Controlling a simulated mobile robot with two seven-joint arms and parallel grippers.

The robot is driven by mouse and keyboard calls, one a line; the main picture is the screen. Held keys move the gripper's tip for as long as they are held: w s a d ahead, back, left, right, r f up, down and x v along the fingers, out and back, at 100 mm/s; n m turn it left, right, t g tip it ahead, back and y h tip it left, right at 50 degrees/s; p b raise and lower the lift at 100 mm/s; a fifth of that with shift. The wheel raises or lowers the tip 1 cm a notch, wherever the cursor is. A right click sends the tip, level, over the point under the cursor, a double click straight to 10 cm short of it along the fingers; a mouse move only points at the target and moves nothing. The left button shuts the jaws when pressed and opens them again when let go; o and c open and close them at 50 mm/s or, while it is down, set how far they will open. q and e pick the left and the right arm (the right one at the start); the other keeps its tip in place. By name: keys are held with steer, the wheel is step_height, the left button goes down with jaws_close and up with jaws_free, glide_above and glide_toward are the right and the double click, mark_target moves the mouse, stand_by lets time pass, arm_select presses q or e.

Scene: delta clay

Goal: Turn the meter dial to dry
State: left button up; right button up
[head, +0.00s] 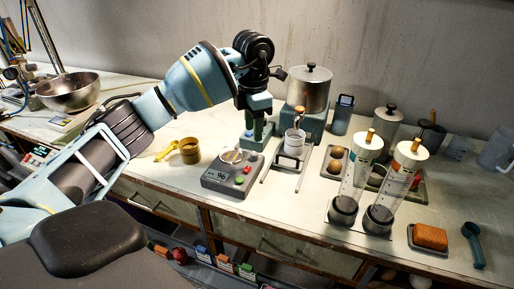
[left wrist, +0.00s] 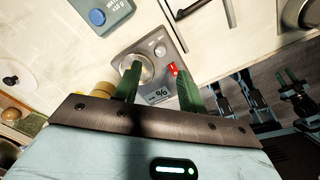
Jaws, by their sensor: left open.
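I cannot tell which part is the meter dial, and no "dry" mark is readable. In the left wrist view the box (left wrist: 152,72) lies between and beyond the fingers, with a silver disc (left wrist: 138,69), a small grey knob (left wrist: 160,50) and a red switch (left wrist: 172,69). My left gripper (head: 257,138) is open and empty, pointing down just behind the box; its green fingers (left wrist: 158,78) straddle the display.
A brass cup (head: 190,151) stands left of the box. Two tall cylinders (head: 353,180) (head: 397,188) stand farther right. A metal bowl (head: 68,93) is at the far left.

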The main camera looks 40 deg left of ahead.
mark_target(254, 153)
arm_select(q)
steer(key=shift+f, duration=0.35)
step_height(254, 153, down, 6)
steer(key=shift+r, duration=0.15)
steer(key=shift+f, duration=0.55)
steer(key=shift+d+f, duration=0.1)
arm_select(e)
steer(key=shift+w+r, duration=0.15)
steer(key=shift+w, duration=0.1)
arm_select(q)
steer(key=shift+c, duration=0.4)
